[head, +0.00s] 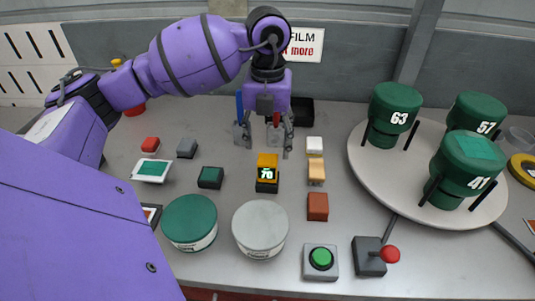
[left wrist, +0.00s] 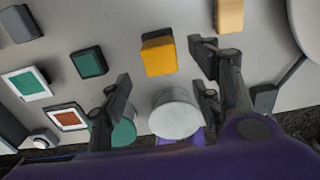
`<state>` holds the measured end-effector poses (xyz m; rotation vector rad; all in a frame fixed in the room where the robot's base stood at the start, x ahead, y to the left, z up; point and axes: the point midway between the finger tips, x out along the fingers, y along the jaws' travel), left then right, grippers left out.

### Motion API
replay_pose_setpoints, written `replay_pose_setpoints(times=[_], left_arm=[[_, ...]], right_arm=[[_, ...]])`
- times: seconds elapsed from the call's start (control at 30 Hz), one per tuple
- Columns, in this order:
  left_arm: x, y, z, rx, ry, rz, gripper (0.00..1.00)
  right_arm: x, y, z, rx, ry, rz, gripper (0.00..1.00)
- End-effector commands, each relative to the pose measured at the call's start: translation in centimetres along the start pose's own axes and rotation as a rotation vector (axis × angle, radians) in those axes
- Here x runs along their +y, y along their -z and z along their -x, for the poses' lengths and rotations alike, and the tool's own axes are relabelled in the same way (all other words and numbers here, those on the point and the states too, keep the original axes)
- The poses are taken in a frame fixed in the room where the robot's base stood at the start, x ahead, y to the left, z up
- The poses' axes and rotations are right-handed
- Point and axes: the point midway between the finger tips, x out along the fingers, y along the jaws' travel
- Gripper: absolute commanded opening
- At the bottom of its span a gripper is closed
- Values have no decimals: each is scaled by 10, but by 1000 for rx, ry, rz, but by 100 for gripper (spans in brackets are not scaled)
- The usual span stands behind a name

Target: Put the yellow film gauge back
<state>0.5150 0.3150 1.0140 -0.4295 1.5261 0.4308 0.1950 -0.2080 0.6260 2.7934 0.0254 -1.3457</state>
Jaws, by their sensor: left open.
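The yellow film gauge (head: 267,160) stands on the grey table below my left gripper. Its dark front has a lit display that seems to read 70. It also shows in the left wrist view (left wrist: 158,56), from above, apart from the fingers. My left gripper (head: 264,142) is open and empty, pointing down, above and slightly behind the gauge in the head view. In the left wrist view its fingers (left wrist: 160,82) are spread wide. My right gripper is in neither view.
Coloured blocks flank the gauge: dark green (head: 210,177) left, orange-tan (head: 316,172) right. A green-lidded tub (head: 189,222) and a grey-lidded tub (head: 260,228) stand in front. A green button (head: 321,259) and red-knobbed lever (head: 376,256) are front right. A turntable (head: 407,210) carries numbered green cylinders.

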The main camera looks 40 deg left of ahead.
Motion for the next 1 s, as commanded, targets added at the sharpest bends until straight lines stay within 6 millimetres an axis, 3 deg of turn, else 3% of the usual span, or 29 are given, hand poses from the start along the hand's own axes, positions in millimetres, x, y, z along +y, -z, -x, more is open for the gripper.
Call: replay_pose_setpoints(times=[0.1,0.3,1.0], left_arm=[[0,-1,25,-3,1,1,57],[0,-1,49,0,0,1,57],[0,0,60,-4,2,1,57]], right_arm=[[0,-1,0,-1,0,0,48],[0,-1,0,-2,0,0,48],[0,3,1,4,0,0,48]])
